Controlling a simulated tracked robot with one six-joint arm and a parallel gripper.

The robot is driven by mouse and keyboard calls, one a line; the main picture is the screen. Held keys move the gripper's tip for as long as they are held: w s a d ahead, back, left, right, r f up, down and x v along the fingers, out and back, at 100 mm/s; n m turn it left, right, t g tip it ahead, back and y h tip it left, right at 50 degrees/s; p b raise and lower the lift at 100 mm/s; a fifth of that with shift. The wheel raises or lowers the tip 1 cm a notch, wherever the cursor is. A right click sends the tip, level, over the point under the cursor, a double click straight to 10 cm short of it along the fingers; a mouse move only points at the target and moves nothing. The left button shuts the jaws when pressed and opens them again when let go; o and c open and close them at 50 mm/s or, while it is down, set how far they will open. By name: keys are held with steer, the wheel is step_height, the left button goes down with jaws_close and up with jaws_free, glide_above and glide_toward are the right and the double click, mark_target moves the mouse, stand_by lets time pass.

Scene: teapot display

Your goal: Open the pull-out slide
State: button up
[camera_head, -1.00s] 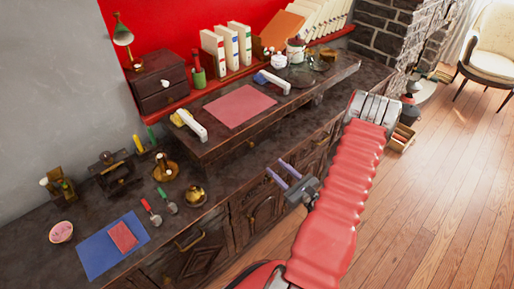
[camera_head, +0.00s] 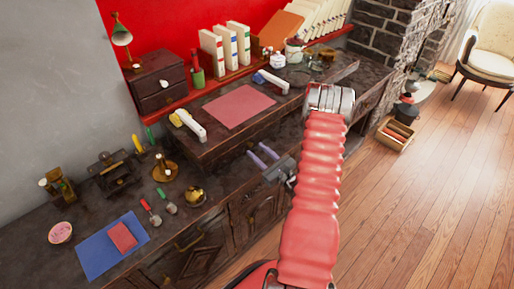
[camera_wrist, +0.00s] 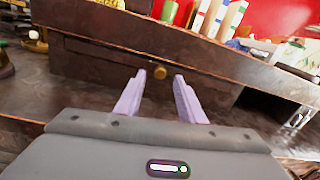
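The pull-out slide (camera_wrist: 110,62) is a dark wooden front under the raised shelf, with a small round brass knob (camera_wrist: 160,72). In the wrist view it looks flush with the wood around it. My gripper (camera_wrist: 160,76) has two pale purple fingers, spread apart, with nothing held between them. The knob appears in the gap between the fingertips, a little beyond them; I cannot tell the exact distance. In the head view my gripper (camera_head: 258,151) is at the desk front, just below the raised shelf, and its fingers point toward it.
A brass bell (camera_head: 195,196) and a blue sheet (camera_head: 98,253) are on the lower desk.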

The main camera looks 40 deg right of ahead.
steer(key=shift+w+d, duration=0.1)
steer(key=shift+w, duration=1.25)
jaws_close()
